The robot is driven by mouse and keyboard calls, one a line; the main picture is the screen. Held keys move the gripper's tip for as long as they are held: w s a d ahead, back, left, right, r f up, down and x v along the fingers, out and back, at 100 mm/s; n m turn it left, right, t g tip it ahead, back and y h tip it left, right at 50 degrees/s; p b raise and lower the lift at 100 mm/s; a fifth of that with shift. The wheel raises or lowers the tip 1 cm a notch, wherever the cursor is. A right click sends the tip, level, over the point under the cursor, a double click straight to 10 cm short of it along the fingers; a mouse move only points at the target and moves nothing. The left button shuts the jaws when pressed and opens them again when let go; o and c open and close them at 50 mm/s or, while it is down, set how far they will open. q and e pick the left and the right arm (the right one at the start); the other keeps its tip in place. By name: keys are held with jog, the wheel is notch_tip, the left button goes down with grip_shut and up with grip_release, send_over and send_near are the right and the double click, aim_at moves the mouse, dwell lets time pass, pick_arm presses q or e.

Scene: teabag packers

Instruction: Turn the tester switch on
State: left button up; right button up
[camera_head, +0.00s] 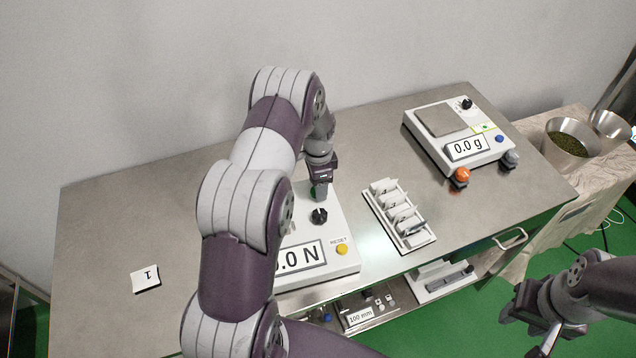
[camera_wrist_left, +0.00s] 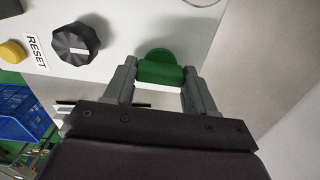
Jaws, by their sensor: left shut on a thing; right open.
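The tester (camera_head: 345,262) is a white box on the steel table, with a display reading "0.0 N", partly hidden by my left arm. It has a black knob (camera_head: 319,216), a yellow RESET button (camera_head: 342,249) and a green switch (camera_head: 313,191). My left gripper (camera_head: 319,190) reaches down over the tester's back part. In the left wrist view, the green switch (camera_wrist_left: 160,68) sits between the two grey fingers of my left gripper (camera_wrist_left: 160,75), which is shut on it. My right gripper (camera_head: 540,340) is open and empty, off the table at the lower right.
A white rack of teabags (camera_head: 400,215) stands right of the tester. A scale (camera_head: 460,138) reading "0.0 g" is at the back right, with an orange knob. A card marked 1 (camera_head: 145,278) lies at the left on otherwise clear table. Metal bowls (camera_head: 568,143) stand beyond the table.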

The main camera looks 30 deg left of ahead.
pick_arm(q)
jog(key=o, duration=1)
jog(key=shift+o, duration=0.2)
notch_tip(320, 180, up, 13)
jog(key=b, duration=0.1)
jog(key=shift+f+b, duration=0.15)
jog(key=shift+b, duration=0.2)
